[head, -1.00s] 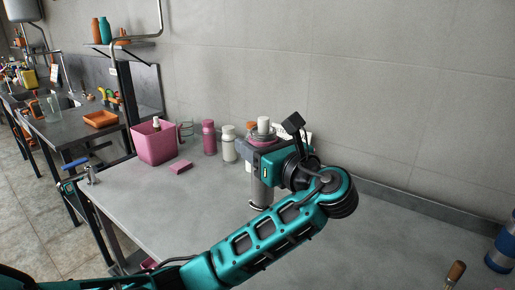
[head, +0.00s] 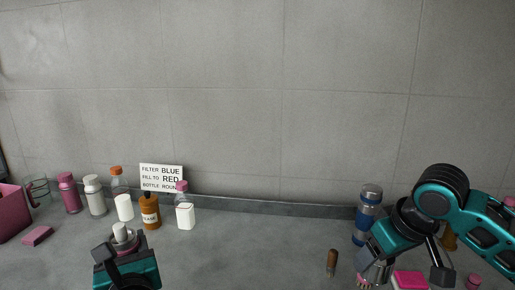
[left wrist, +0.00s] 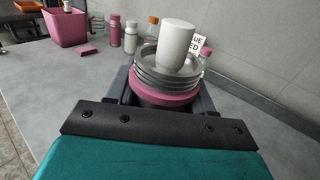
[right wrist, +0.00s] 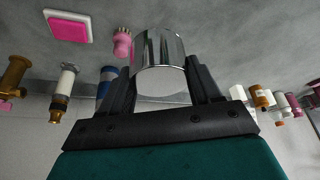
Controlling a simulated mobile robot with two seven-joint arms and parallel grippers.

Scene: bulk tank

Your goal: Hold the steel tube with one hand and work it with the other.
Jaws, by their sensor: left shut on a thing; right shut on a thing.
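My left gripper (left wrist: 163,101) is shut on a steel tube (left wrist: 165,78) with stacked ridged rings, a pink collar (left wrist: 165,97) and a white cylinder (left wrist: 177,42) standing out of its top. In the head view, my left gripper (head: 125,252) is at the lower left, with the tube's top just behind it; the tube's lower part is hidden. My right gripper (right wrist: 160,85) is shut on a shiny steel cylindrical piece (right wrist: 160,48) with an open-looking round end. In the head view, my right gripper (head: 372,262) is at the lower right, well apart from the tube.
A sign (head: 161,177) and several bottles, including an amber one (head: 150,213), stand along the wall at left. A pink bin (head: 10,215) and pink block (head: 37,236) are further left. A blue-steel bottle (head: 368,213), brown-topped item (head: 332,262) and pink pad (head: 410,281) are at right. Mid-counter is clear.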

